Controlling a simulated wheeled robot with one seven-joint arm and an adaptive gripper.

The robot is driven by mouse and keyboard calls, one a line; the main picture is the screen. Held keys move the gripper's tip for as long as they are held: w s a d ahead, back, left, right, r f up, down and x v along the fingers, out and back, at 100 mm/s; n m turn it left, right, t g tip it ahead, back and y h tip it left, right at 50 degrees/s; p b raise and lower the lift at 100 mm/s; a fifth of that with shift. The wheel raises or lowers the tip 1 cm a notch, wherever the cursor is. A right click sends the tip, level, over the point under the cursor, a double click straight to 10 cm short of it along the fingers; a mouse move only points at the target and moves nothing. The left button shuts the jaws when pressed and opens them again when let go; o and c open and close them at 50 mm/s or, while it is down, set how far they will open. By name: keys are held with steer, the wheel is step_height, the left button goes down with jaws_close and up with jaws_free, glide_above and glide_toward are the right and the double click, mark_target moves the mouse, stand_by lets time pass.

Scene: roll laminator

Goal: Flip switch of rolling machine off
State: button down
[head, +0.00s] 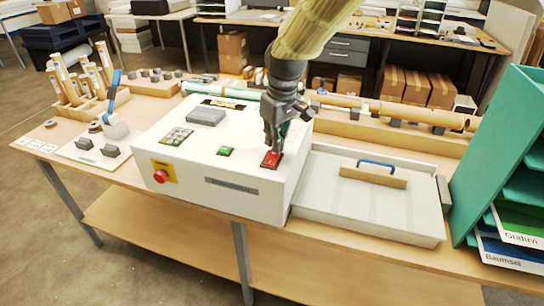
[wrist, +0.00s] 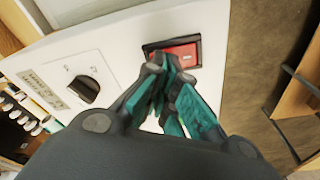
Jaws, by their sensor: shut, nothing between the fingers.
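The white rolling machine (head: 215,185) stands on the wooden table. Its red rocker switch (head: 271,159) is on the top right of the machine. The switch also shows in the wrist view (wrist: 184,53) in a dark frame, its lower left part hidden behind my fingers. My gripper (head: 276,146) is shut and empty, pointing down just above or at the switch. In the wrist view its teal-padded fingers (wrist: 168,66) overlap the red switch's near edge. I cannot tell whether they touch it.
A green button (head: 226,151) and a red emergency stop (head: 160,176) are on the machine. A black knob (wrist: 83,88) shows beside the switch.

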mark_target(274, 153)
steer(key=shift+s+f, duration=0.1)
steer(key=shift+f, duration=0.8)
stand_by(0.6)
steer(key=shift+r, duration=0.1)
steer(key=shift+r+p, duration=2.75)
steer(key=shift+r, duration=0.75)
